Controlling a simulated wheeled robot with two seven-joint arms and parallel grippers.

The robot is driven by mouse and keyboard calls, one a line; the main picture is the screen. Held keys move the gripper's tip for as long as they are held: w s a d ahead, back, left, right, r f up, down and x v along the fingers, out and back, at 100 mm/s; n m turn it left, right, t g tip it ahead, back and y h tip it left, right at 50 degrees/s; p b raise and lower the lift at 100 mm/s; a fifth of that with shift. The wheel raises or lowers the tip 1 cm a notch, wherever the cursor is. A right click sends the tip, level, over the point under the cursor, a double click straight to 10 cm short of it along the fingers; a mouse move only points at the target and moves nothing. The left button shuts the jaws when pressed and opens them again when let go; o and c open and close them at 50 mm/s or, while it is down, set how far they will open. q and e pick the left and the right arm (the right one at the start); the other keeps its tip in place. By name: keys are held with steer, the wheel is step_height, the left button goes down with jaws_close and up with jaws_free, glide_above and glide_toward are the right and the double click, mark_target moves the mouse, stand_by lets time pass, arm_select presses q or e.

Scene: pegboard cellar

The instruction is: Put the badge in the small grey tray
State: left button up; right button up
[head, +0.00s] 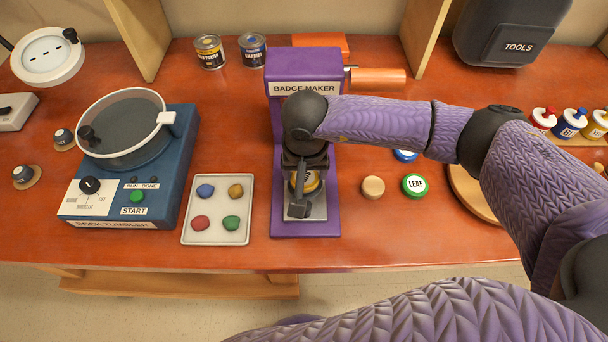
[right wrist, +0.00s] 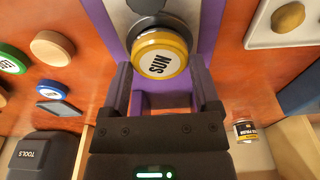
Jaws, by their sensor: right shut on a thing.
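The yellow-rimmed SUN badge (right wrist: 160,62) is between the fingertips of my right gripper (right wrist: 161,75) in the right wrist view. In the head view my right gripper (head: 302,195) hangs over the front plate of the purple badge maker (head: 306,222), and a yellow edge of the badge (head: 312,181) shows. The gripper is shut on the badge; whether the badge touches the plate is hard to tell. A small flat dark grey piece (right wrist: 58,109), perhaps the tray, shows in the right wrist view; my arm seems to hide it in the head view. My left gripper is out of view.
A pale tray (head: 217,237) with several coloured stones and a blue rock tumbler (head: 125,215) stand left. Right of the badge maker lie a plain wooden disc (head: 373,187), a green LEAF badge (head: 415,186) and a partly hidden blue badge (head: 405,155). A crank handle (head: 378,79) sticks out rightward.

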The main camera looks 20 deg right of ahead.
steer(key=shift+r+p, duration=0.85)
steer(key=shift+r, duration=0.55)
steer(key=shift+r+p, duration=0.9)
steer(key=shift+r, duration=0.45)
steer(key=shift+r, duration=0.1)
